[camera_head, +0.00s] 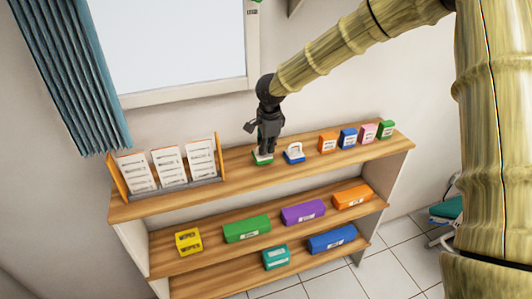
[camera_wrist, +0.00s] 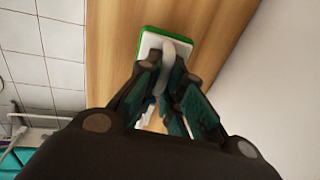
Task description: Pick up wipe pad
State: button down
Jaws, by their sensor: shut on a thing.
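The wipe pad, a white block with a green base and a looped white handle, is at the middle of the shelf top in the head view (camera_head: 262,161). In the wrist view the pad (camera_wrist: 149,42) is partly hidden by my fingers, and its handle runs between them. My gripper (camera_head: 265,150) points down from above and is shut on the handle; its fingertips also show in the wrist view (camera_wrist: 168,68). I cannot tell whether the pad's base touches the shelf.
A similar blue-based block with a white handle (camera_head: 294,154) stands close to the right. Several small boxes (camera_head: 348,138) line the right end of the wooden shelf top (camera_head: 225,172). A card rack (camera_head: 170,167) stands at the left. Lower shelves hold coloured boxes (camera_head: 247,229). A wall and window are behind.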

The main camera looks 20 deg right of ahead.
jog(key=shift+s+d+r+b, duration=0.1)
jog(key=shift+s+r+b, duration=0.3)
jog(key=shift+s+r, duration=0.2)
jog(key=s+d+r+b, duration=0.1)
jog(key=s+b, duration=0.1)
jog(key=s, duration=0.5)
jog(key=s+d+b, duration=0.1)
jog(key=s+d, duration=0.1)
jog(key=s, duration=0.5)
jog(key=shift+s+d+r+b, duration=0.25)
jog(key=shift+d+r+b, duration=0.05)
jog(key=shift+r+b, duration=0.1)
jog(key=shift+f, duration=0.15)
